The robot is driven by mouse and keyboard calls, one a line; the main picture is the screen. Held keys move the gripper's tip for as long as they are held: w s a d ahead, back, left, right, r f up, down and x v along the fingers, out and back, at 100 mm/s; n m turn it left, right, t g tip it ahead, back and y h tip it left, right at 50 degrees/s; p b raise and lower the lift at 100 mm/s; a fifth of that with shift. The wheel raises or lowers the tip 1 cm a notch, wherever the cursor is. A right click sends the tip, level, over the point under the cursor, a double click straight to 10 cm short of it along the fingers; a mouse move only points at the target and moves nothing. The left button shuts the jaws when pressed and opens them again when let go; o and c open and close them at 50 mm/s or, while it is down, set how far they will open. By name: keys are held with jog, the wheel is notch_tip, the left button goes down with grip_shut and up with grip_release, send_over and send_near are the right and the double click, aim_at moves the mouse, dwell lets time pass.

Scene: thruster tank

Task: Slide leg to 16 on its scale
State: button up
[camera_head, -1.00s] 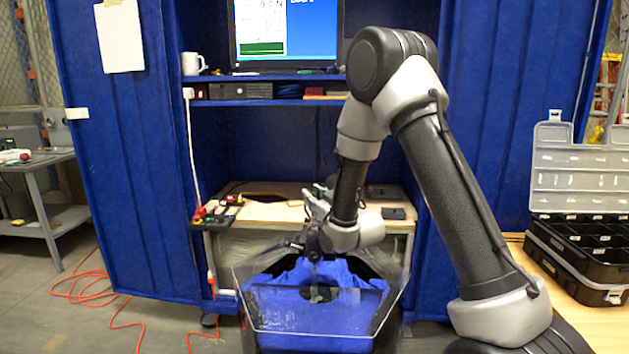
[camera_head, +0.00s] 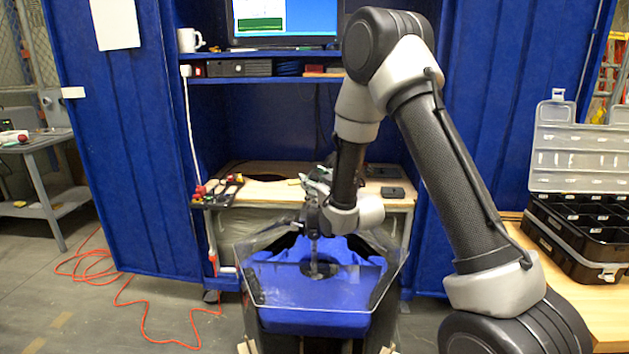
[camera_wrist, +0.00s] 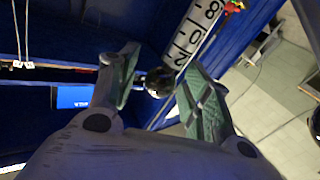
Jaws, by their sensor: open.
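My gripper (camera_wrist: 160,66) is open, its two fingers with green pads spread apart in the wrist view. A round black knob (camera_wrist: 160,82) shows between the fingers; I cannot tell whether either pad touches it. Behind it runs a white scale strip (camera_wrist: 196,32) with black numbers, 8, 10 and 12 readable; 16 is not visible. In the head view my gripper (camera_head: 314,222) points down over the clear-walled tank (camera_head: 262,296) with blue inside. A thin upright piece below the gripper may be the leg, but it is too small to tell. The scale cannot be read there.
A workbench (camera_head: 270,192) with small parts stands behind the tank, inside a blue cabinet with a monitor (camera_head: 285,22). A black organizer case (camera_head: 578,225) lies open on a wooden table at right. An orange cable (camera_head: 130,290) lies on the floor at left.

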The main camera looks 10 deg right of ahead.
jog(key=v, duration=0.7)
jog(key=shift+s, duration=0.2)
jog(key=s+d+r+m+g+h, duration=0.35)
jog(key=s+d+r+g, duration=0.25)
jog(key=s+d+r, duration=0.3)
jog(key=s+d+r+m+g, duration=0.1)
jog(key=s+d+g, duration=0.1)
jog(key=s, duration=1.1)
jog(key=s+d+r+m+g+h, duration=0.1)
jog(key=s+g, duration=0.4)
jog(key=s, duration=0.9)
jog(key=shift+s+d, duration=0.35)
jog(key=shift+d, duration=0.1)
jog(key=shift+h, duration=0.25)
